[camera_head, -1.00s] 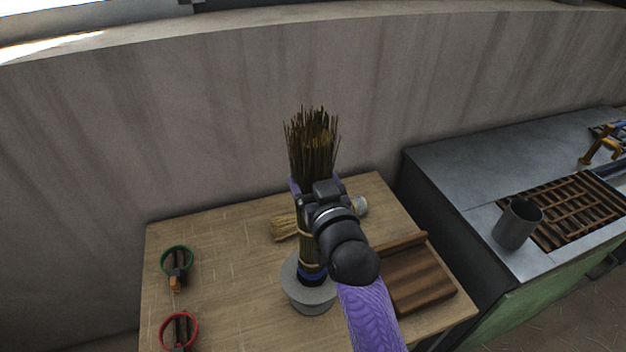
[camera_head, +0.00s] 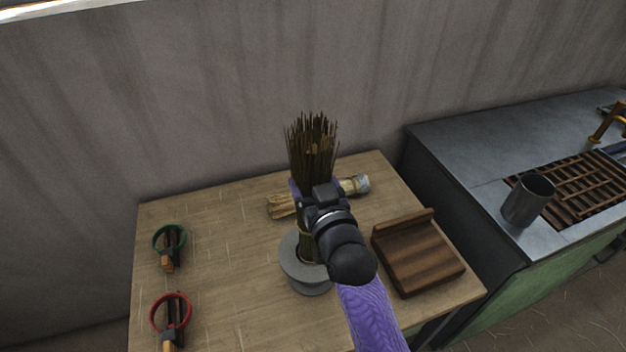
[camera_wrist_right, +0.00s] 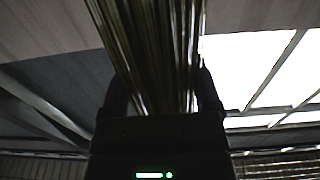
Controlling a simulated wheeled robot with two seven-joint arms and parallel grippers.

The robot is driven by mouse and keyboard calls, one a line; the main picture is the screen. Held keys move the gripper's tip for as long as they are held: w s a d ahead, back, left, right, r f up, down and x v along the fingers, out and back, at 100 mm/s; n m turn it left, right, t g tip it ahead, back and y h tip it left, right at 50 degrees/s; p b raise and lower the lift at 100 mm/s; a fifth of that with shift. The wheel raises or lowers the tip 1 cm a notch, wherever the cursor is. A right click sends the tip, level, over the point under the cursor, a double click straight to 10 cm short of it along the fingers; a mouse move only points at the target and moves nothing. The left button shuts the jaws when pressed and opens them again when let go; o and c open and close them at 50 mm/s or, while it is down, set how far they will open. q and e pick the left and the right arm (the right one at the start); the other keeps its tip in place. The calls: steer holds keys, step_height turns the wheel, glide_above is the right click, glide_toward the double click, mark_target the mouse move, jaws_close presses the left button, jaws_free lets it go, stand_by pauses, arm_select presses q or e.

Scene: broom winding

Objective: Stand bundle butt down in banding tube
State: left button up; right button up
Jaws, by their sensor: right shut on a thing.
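The dark bristle bundle (camera_head: 312,150) stands upright with its bristle tips up. My right gripper (camera_head: 312,192) is shut on it around its middle. The bundle's lower end goes down into the grey round banding tube (camera_head: 298,272) on the wooden table; the butt is hidden inside or behind the rim, so I cannot tell whether it rests on the bottom. In the right wrist view the bundle (camera_wrist_right: 155,50) runs up between the fingers. My left gripper is not in view.
A pale bundle (camera_head: 283,205) lies behind the tube on the table (camera_head: 220,240). A brown wooden tray (camera_head: 418,258) is to the right. A green ring holder (camera_head: 168,240) and a red one (camera_head: 170,314) with tools are at left. A grey cup (camera_head: 528,200) stands on the metal counter.

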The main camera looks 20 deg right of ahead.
steer(key=o, duration=0.8)
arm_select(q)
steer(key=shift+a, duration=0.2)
arm_select(e)
steer(key=shift+o, duration=0.2)
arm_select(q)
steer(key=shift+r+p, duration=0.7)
arm_select(e)
steer(key=s, duration=1)
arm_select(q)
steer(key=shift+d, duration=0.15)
arm_select(e)
steer(key=shift+d, duration=0.1)
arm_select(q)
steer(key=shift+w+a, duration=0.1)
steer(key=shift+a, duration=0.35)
